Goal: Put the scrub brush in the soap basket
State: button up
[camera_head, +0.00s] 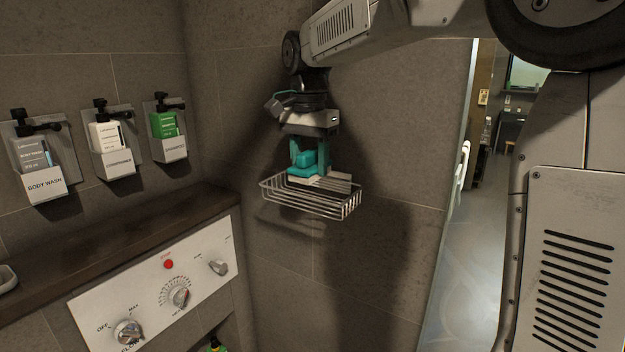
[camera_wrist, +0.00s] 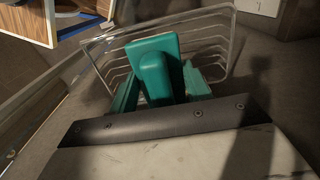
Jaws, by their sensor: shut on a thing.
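The soap basket (camera_head: 345,208) is a silver wire basket on the tiled wall near the corner. It also shows in the wrist view (camera_wrist: 228,45), beyond my fingers. The scrub brush (camera_head: 303,170) is teal with a raised handle. In the wrist view the brush (camera_wrist: 157,42) sits between my teal fingers. My gripper (camera_head: 310,158) points down over the basket and is shut on the brush. The brush is at or just inside the basket's rim; I cannot tell whether it touches the wires. A pale piece (camera_head: 338,177) shows beside and below it, partly hidden.
Body wash (camera_head: 36,165), conditioner (camera_head: 110,148) and shampoo (camera_head: 168,130) dispensers hang on the left wall. A dark ledge (camera_head: 130,235) runs below them, above a white control panel (camera_head: 165,282) with knobs. An open doorway is at right. The wall below the basket is clear.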

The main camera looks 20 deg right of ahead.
aim_at(310, 183)
jog(key=shift+f, duration=2.6)
jog(key=shift+f, duration=0.2)
jog(key=o, duration=1.2)
jog(key=shift+r, duration=0.1)
notch_tip(310, 183, up, 12)
jog(key=shift+s+r, duration=0.1)
jog(key=shift+r, duration=0.05)
jog(key=s+d+f+n, duration=0.1)
jog(key=s+f+n, duration=0.2)
jog(key=s+f, duration=0.3)
jog(key=s+d+f+n+t, duration=0.1)
jog(key=s+f+n, duration=0.3)
jog(key=s, duration=1)
jog(key=s+d+f+n, duration=0.1)
jog(key=s+f+n, duration=0.2)
jog(key=s+f, duration=0.5)
jog(key=shift+s+d+f+n, duration=0.1)
jog(key=shift+s+f+n, duration=0.1)
jog(key=shift+s, duration=0.25)
jog(key=shift+s+f+n, duration=0.15)
jog(key=shift+s+n, duration=0.05)
jog(key=shift+s, duration=0.25)
